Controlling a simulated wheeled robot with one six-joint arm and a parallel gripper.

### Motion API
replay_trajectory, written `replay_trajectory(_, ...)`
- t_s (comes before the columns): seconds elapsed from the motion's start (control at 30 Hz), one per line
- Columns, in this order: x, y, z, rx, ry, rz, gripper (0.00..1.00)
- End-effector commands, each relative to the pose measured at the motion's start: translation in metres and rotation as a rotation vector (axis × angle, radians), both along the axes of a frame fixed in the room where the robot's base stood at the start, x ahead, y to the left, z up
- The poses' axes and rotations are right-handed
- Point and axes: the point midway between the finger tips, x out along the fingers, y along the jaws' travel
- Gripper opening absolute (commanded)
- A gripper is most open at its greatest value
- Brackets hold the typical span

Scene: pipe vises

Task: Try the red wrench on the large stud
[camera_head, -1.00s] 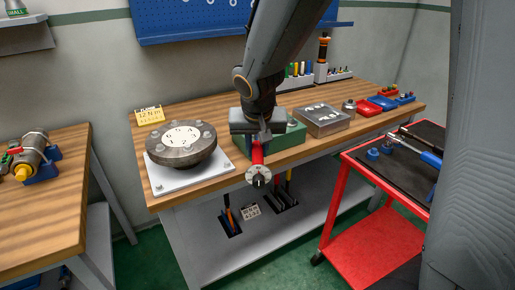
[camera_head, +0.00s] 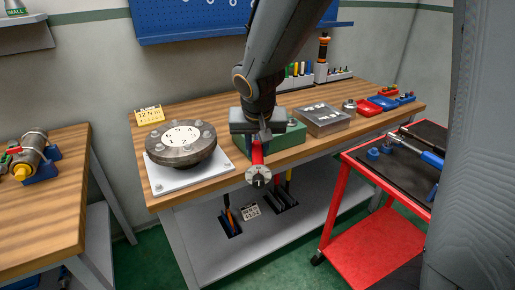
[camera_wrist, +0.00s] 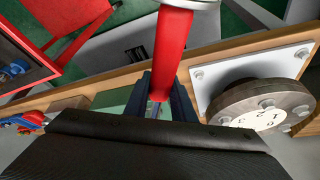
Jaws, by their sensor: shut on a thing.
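The red wrench (camera_head: 257,154) hangs from my gripper (camera_head: 258,138), its round silver-and-black head (camera_head: 259,177) at the lower end in front of the bench's front edge. In the wrist view my gripper (camera_wrist: 160,98) is shut on the red handle (camera_wrist: 173,50), which runs up to a pale round head cut off by the top edge. The wrench touches nothing else that I can see. I cannot tell which thing is the large stud. A round steel flange (camera_head: 181,157) with several bolts and a numbered white disc sits on a white plate, left of my gripper.
A green block (camera_head: 291,137) is close behind my gripper, and a grey metal box (camera_head: 323,121) stands to its right. Red and blue trays (camera_head: 382,102) lie at the bench's right end. A red cart (camera_head: 365,236) stands at right. A lower shelf (camera_head: 200,255) holds tools.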

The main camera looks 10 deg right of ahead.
Motion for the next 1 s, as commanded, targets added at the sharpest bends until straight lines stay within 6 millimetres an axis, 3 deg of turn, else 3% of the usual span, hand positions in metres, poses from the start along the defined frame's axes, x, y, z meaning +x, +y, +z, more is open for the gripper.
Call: replay_trajectory(1.0,0.0001,0.0079,-0.0025,-0.001,0.005,-0.057,0.00)
